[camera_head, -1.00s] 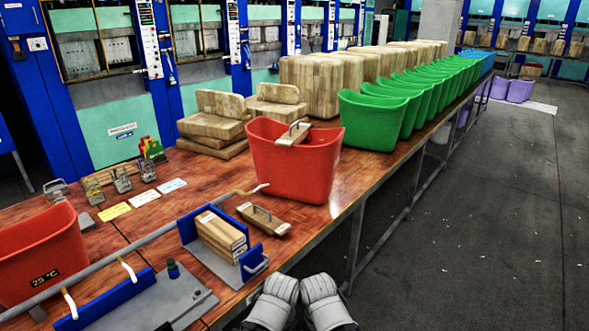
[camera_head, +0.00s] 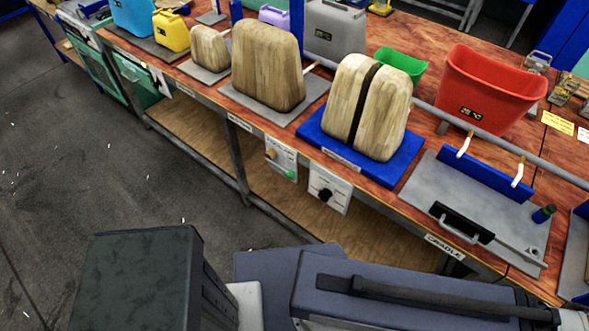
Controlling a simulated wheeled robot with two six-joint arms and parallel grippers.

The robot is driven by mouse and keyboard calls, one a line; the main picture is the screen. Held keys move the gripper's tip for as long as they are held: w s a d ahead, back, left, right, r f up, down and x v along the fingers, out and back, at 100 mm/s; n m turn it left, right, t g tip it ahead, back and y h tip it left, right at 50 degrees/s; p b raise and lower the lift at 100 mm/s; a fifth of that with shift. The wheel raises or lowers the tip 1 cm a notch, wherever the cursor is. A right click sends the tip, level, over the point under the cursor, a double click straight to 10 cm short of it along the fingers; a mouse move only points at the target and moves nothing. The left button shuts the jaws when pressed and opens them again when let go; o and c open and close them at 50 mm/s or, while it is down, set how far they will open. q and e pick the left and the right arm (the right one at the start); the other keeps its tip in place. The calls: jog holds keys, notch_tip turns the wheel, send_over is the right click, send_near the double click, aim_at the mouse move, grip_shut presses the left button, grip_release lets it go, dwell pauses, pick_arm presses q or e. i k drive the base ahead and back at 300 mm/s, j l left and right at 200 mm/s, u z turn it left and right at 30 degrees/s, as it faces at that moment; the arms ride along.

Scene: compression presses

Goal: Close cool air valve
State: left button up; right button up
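No label reading cool air shows, so I cannot tell which fitting is the cool air valve. A grey pipe (camera_head: 563,176) runs along the bench with white-tipped levers on it. One lever (camera_head: 464,145) and a second lever (camera_head: 518,172) stand up behind the blue bar of the cradle plate (camera_head: 431,190). Another pale lever (camera_head: 312,65) sits farther left, between two wooden blocks. Below the bench edge hang a control box with orange and green knobs (camera_head: 281,157) and a box with a black dial (camera_head: 328,191). Neither of my grippers is in view.
A split wooden block (camera_head: 349,92) stands on a blue plate (camera_head: 311,127). A larger block (camera_head: 266,65) stands to its left.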

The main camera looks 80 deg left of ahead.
aim_at(290, 175)
jog(key=u, duration=3.05)
